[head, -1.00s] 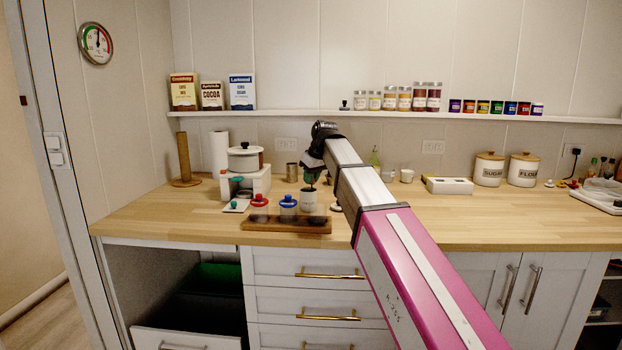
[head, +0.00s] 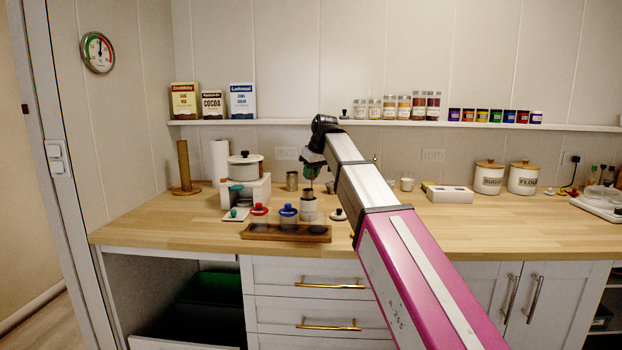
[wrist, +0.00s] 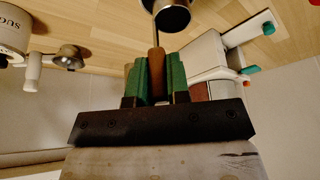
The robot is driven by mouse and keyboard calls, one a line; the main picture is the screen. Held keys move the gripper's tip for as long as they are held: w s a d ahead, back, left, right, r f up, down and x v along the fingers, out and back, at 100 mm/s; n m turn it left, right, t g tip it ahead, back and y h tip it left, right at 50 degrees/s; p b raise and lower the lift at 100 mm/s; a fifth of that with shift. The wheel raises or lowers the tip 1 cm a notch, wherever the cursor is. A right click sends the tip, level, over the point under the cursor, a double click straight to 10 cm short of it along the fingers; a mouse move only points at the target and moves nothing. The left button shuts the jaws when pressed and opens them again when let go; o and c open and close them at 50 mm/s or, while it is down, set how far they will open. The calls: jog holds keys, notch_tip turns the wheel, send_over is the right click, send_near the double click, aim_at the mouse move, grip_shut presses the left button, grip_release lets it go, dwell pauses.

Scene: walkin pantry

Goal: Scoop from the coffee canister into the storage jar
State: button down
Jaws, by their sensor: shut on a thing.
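My gripper (head: 311,170) has its green fingers shut on the brown wooden handle (wrist: 157,70) of a scoop with a thin metal stem. In the head view it is tilted downward above an open grey cylindrical canister (head: 308,196). The wrist view shows a dark, metal-rimmed open vessel (wrist: 172,16) at the stem's far end; the scoop's bowl and any load are hidden. A clear jar (head: 309,214) without a lid appears in front of the canister, at the wooden tray (head: 262,236). I cannot read labels naming the coffee canister or storage jar.
A red-lidded jar (head: 259,215) and a blue-lidded jar (head: 288,216) stand on the tray. A white appliance (head: 246,190) stands left, a metal cup (head: 292,180) behind. Counter right of my arm has bare room.

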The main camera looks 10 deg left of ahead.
jog(key=shift+r, duration=1.45)
